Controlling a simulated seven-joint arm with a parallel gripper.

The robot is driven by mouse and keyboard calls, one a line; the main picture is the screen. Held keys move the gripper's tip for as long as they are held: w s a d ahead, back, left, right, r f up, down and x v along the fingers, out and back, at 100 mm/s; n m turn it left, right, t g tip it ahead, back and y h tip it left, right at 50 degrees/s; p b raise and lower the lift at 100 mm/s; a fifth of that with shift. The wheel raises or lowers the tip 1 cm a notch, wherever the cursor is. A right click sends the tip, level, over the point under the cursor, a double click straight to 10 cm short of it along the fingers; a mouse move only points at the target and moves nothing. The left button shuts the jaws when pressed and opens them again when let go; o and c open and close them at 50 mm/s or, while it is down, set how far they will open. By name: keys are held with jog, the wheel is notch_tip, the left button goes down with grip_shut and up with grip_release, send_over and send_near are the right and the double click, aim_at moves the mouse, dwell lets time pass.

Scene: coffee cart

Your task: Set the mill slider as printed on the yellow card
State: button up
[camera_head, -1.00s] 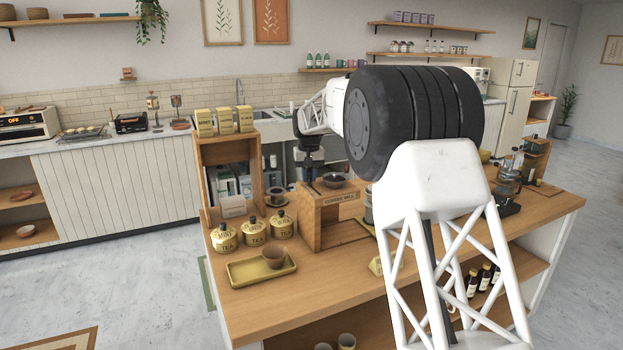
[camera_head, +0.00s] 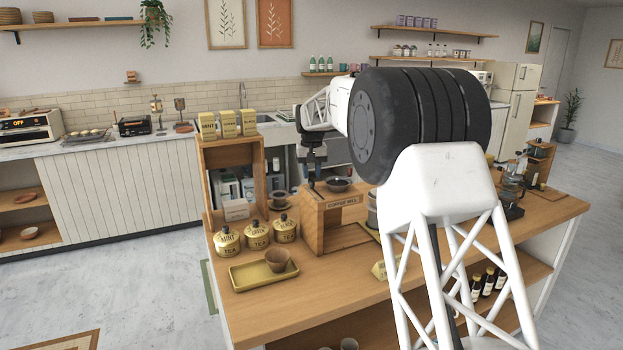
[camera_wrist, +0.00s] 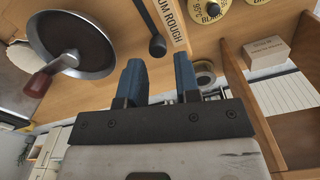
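The wooden coffee mill (camera_head: 335,215) stands on the cart with a dark round hopper (camera_head: 339,185) on top. In the wrist view its slider knob (camera_wrist: 157,46) is a black lever end beside a printed strip (camera_wrist: 167,20), of which "UM ROUGH" is readable. My gripper (camera_wrist: 158,65) is open and empty. Its two blue fingers are apart, with the knob showing just beyond the gap between them; I see no contact. In the head view my gripper (camera_head: 313,168) is above the mill's left side. The yellow card (camera_head: 380,270) is partly hidden by my arm, its print unreadable.
The hopper and its red-handled crank (camera_wrist: 40,82) are close to the left of my fingers. A wooden shelf (camera_head: 230,150) with yellow boxes stands left of the mill. Several tea tins (camera_head: 257,235) and a yellow tray (camera_head: 250,279) with a cup are in front.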

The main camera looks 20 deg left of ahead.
jog(key=shift+r, duration=2.65)
jog(key=shift+d, duration=0.1)
jog(key=shift+d+r, duration=0.15)
jog(key=s+d+r+m, duration=0.1)
jog(key=s+d+r, duration=0.2)
jog(key=d, duration=0.4)
jog(key=s+d+r, duration=0.2)
jog(key=s+d, duration=0.2)
jog(key=d, duration=0.3)
jog(key=s+d+r+m, duration=0.1)
jog(key=s+d+r, duration=0.2)
jog(key=d, duration=0.4)
jog(key=s+d+m+t, duration=0.1)
jog(key=s+d, duration=1.2)
jog(key=d, duration=0.2)
jog(key=s+d+f+m+t, duration=0.1)
jog(key=s+d+f, duration=0.1)
jog(key=s+d, duration=0.55)
jog(key=s+d+f+m, duration=0.15)
jog(key=s+d, duration=0.35)
jog(key=s, duration=0.6)
jog(key=s+d+f, duration=0.3)
jog(key=s+f, duration=0.2)
jog(key=s, duration=0.4)
jog(key=s+d+f, duration=0.3)
jog(key=s+f, duration=0.2)
jog(key=s, duration=0.4)
jog(key=shift+s+d+f+m+t, duration=0.15)
jog(key=shift+d+f+m+t, duration=0.15)
jog(key=shift+f+m, duration=0.1)
